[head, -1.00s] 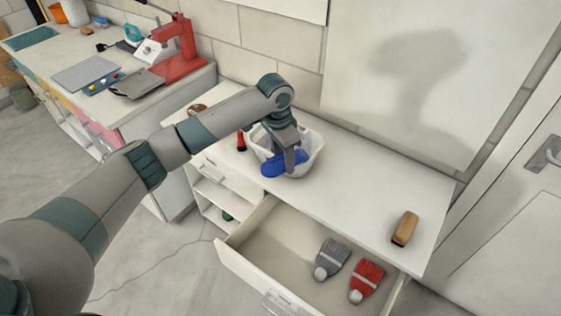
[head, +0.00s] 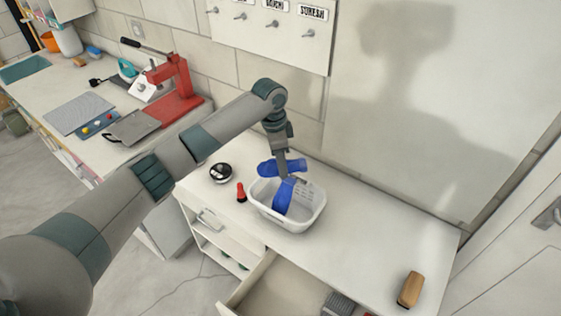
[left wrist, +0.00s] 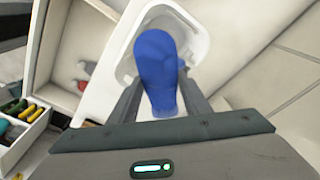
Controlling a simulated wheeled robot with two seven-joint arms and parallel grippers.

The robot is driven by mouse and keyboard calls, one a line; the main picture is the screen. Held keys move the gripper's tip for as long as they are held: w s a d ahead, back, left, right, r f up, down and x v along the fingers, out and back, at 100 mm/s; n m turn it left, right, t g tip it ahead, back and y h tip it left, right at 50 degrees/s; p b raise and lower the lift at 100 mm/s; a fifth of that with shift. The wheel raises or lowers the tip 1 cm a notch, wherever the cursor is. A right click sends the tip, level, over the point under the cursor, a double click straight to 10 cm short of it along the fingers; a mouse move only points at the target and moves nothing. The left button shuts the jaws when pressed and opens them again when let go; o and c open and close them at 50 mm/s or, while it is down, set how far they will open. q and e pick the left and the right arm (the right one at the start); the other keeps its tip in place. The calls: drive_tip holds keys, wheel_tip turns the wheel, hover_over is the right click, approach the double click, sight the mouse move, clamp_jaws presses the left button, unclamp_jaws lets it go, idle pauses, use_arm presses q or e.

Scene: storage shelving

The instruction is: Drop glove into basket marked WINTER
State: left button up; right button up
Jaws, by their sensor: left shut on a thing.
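A blue glove (head: 268,169) is held in my left gripper (head: 284,172), above the far left rim of the white basket (head: 290,224). In the left wrist view the glove (left wrist: 158,65) lies between the two fingers of my gripper (left wrist: 160,85), over the basket (left wrist: 195,40), and hides part of its inside. In the head view another blue piece (head: 283,197) shows inside the basket, with something greyish beside it. I see no readable WINTER marking. My right gripper is not in view.
An open drawer (head: 285,290) below the counter holds a grey knitted item (head: 340,303). A red-and-black object (head: 241,192) and a round dark-topped container (head: 220,173) stand left of the basket. A brown brush (head: 410,289) lies at the right. The counter (head: 365,235) between is clear.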

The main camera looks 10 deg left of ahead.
use_arm(q)
drive_tip(key=shift+w+f+b, duration=0.15)
drive_tip(key=shift+f+b, duration=0.45)
drive_tip(key=shift+f, duration=0.2)
wheel_tip(320, 180, down, 4)
drive_tip(key=b, duration=0.5)
drive_tip(key=shift+f, duration=0.25)
drive_tip(key=o, duration=1.1)
drive_tip(key=shift+r, duration=0.1)
wheel_tip(320, 180, up, 16)
drive_tip(key=b, duration=0.5)
hover_over(275, 163)
drive_tip(key=shift+s+a+r, duration=0.15)
drive_tip(key=shift+s+r, duration=0.05)
drive_tip(key=shift+r, duration=0.35)
